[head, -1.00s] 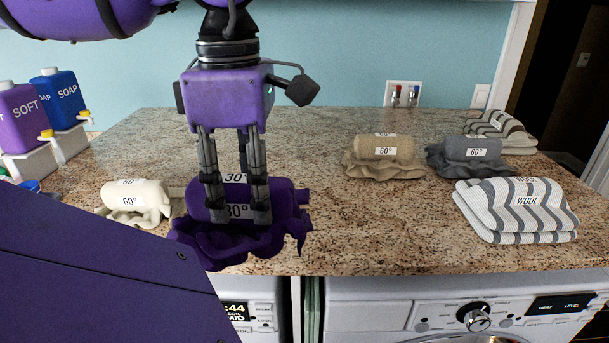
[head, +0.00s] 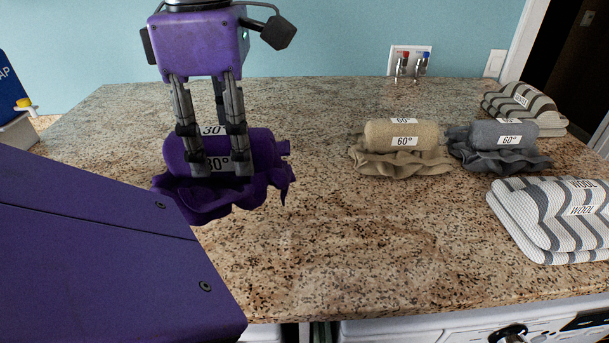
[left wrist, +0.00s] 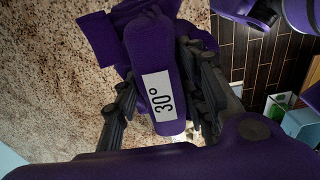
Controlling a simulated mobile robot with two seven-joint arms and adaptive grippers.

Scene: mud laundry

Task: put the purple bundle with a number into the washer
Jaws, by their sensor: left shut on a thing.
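The purple bundle (head: 262,150) is a rolled towel on a ruffled base with white tags reading 30°. My left gripper (head: 217,168) points down and is shut on it, one finger on each side of the roll. In the left wrist view the purple roll (left wrist: 150,60) shows between the fingers, its 30° tag facing the camera. It appears raised over the counter, but the gap is hard to judge. The white washer front (head: 450,328) shows only as a strip under the counter edge; its door is out of view. My right gripper is not in view.
On the granite counter (head: 330,240) sit a beige 60° bundle (head: 405,145), a grey 60° bundle (head: 500,148), a striped WOOL stack (head: 555,225) and a brown striped stack (head: 525,105). A blue soap container (head: 10,90) is at far left. The counter's front middle is clear.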

